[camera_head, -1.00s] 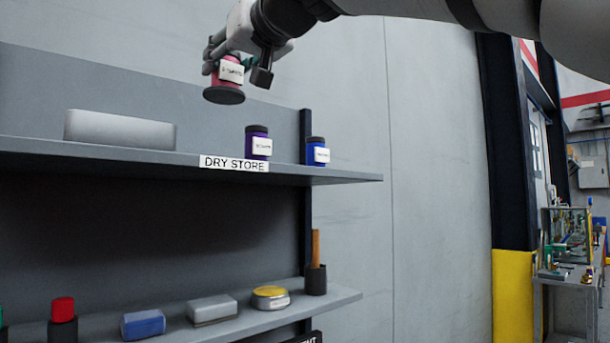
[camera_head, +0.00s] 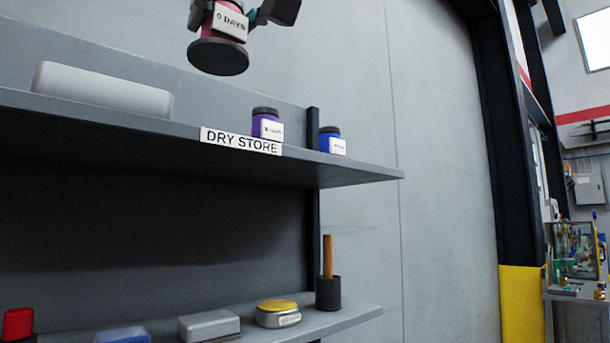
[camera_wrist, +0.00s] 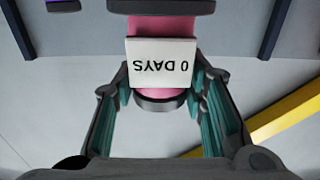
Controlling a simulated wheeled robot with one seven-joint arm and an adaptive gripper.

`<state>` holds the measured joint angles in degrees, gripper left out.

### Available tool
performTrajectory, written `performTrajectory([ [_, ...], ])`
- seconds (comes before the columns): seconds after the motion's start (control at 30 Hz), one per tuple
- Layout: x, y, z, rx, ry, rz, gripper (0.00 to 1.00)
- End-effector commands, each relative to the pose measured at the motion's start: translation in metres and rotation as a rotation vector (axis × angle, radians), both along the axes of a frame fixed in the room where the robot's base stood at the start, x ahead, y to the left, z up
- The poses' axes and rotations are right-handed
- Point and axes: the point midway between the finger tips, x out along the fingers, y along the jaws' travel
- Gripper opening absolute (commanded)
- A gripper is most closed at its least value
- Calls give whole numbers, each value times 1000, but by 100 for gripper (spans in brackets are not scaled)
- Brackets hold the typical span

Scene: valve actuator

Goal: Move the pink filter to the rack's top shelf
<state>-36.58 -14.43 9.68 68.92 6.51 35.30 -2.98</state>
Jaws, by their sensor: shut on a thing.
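The pink filter (camera_head: 222,22) is a pink cylinder with a dark round base and a white label reading "0 DAYS". My gripper (camera_head: 245,10) is shut on it and holds it in the air above the rack's top shelf, at the top of the head view. In the wrist view the filter (camera_wrist: 163,90) sits between the two teal-padded fingers of my gripper (camera_wrist: 162,100). The rack's top shelf (camera_head: 300,165) carries a "DRY STORE" label on its front edge. The filter is apart from the shelf.
On the top shelf stand a long pale box (camera_head: 100,90), a purple jar (camera_head: 266,123) and a blue jar (camera_head: 331,140). The lower shelf (camera_head: 345,318) holds several items, among them a yellow-topped tin (camera_head: 278,313). Bare shelf shows between the pale box and the purple jar.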

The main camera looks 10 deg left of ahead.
Motion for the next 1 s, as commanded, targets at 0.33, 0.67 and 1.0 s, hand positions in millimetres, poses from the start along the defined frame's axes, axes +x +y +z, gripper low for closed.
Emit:
performTrajectory([
  [0.33, -3, 0, -16, -7, -2, -3, 8],
  [0.67, 65, 42, -22, -6, -1, -3, 8],
  [1.0, 107, 67, -26, -4, -5, -3, 8],
])
